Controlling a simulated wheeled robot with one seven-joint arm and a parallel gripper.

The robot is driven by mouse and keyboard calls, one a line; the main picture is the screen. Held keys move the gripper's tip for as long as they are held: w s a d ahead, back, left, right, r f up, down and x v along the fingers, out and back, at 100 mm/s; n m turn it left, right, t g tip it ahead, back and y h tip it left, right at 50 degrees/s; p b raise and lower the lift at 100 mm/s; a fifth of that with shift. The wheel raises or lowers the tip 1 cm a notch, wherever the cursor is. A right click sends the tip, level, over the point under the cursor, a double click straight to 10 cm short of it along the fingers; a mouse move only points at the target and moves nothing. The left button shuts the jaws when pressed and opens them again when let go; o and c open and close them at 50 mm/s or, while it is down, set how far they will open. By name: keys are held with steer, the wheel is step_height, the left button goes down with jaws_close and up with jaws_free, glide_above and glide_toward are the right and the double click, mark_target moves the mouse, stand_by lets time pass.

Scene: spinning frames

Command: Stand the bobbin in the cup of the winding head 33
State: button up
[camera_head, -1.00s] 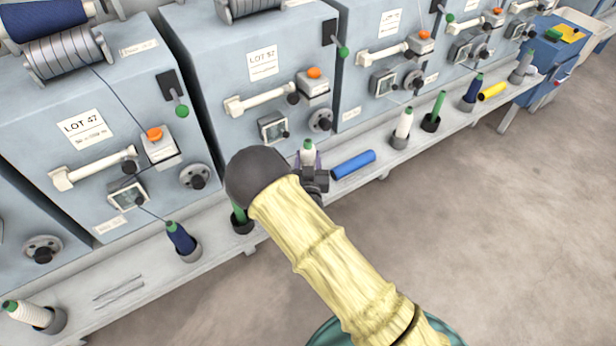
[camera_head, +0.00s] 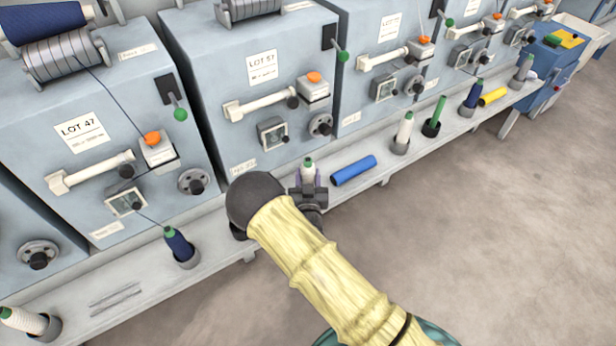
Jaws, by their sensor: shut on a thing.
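A white bobbin with a green tip (camera_head: 308,170) stands about upright in my gripper (camera_head: 308,188). My gripper is shut on it, low on its body, just in front of the middle winding head (camera_head: 255,105) marked LOT 57. The small plate low on that head is too small to read surely, so I cannot tell which head is 33. A dark cup (camera_head: 238,231) on the shelf in front of this head is mostly hidden behind my wrist. The bobbin's lower end is hidden by the gripper, and I cannot tell whether it touches the shelf.
A blue tube (camera_head: 354,170) lies on the shelf (camera_head: 215,262) right of my gripper. Further right stand cups with a white bobbin (camera_head: 404,131), a green tube (camera_head: 438,112) and a navy bobbin (camera_head: 473,95); a yellow tube (camera_head: 493,96) lies beyond. A navy bobbin (camera_head: 178,243) stands in a cup at left.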

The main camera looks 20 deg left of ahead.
steer(key=shift+f, duration=0.35)
steer(key=o, duration=1)
steer(key=shift+r, duration=0.1)
steer(key=shift+r, duration=0.2)
steer(key=shift+s, duration=0.25)
steer(key=p+v, duration=0.1)
steer(key=v, duration=1)
steer(key=shift+s+d, duration=0.2)
steer(key=shift+s, duration=0.05)
